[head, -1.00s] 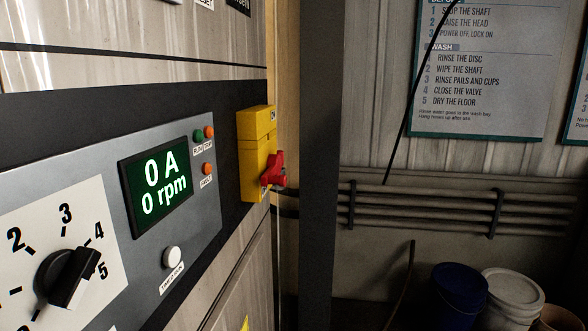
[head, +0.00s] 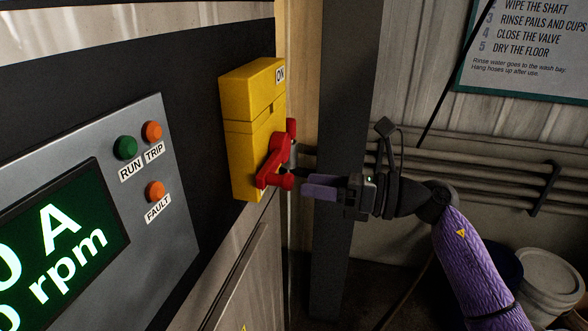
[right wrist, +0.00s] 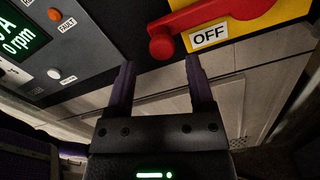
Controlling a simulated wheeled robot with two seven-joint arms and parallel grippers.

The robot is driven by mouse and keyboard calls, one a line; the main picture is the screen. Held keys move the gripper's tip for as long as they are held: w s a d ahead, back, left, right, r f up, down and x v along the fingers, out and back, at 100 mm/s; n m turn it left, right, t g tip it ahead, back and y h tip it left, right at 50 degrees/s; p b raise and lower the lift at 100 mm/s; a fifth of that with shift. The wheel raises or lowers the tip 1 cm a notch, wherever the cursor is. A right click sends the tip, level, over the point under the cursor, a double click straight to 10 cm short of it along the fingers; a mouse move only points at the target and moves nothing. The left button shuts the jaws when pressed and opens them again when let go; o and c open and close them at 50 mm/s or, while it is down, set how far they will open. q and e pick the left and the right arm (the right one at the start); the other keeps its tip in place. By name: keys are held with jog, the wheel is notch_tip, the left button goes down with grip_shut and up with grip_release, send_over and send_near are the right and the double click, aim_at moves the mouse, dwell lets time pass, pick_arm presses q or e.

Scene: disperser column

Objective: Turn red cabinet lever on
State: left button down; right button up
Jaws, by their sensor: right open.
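The red lever (head: 273,163) is on the front of a yellow switch box (head: 250,115) on the cabinet. An ON label shows at the top of the box. In the right wrist view, the red lever (right wrist: 200,18) ends in a round knob close to the OFF label (right wrist: 208,36). My right gripper (head: 304,186) is just right of the lever's lower end, open and empty. In the right wrist view, the fingers of my right gripper (right wrist: 158,63) are apart, with the knob just beyond their tips. I cannot tell whether they touch it. My left gripper is not in view.
Left of the box is the control panel (head: 178,225) with a green display (head: 55,245) and indicator lamps. A dark post (head: 347,80) stands behind my right gripper. Pipes (head: 480,165), a wall sign (head: 535,50) and pails (head: 550,280) are at the right.

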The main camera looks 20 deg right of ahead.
aim_at(293, 182)
jog(key=x, duration=0.4)
jog(key=shift+w+a, duration=0.3)
jog(key=shift+f, duration=0.1)
grip_shut()
dwell(0.4)
dwell(0.6)
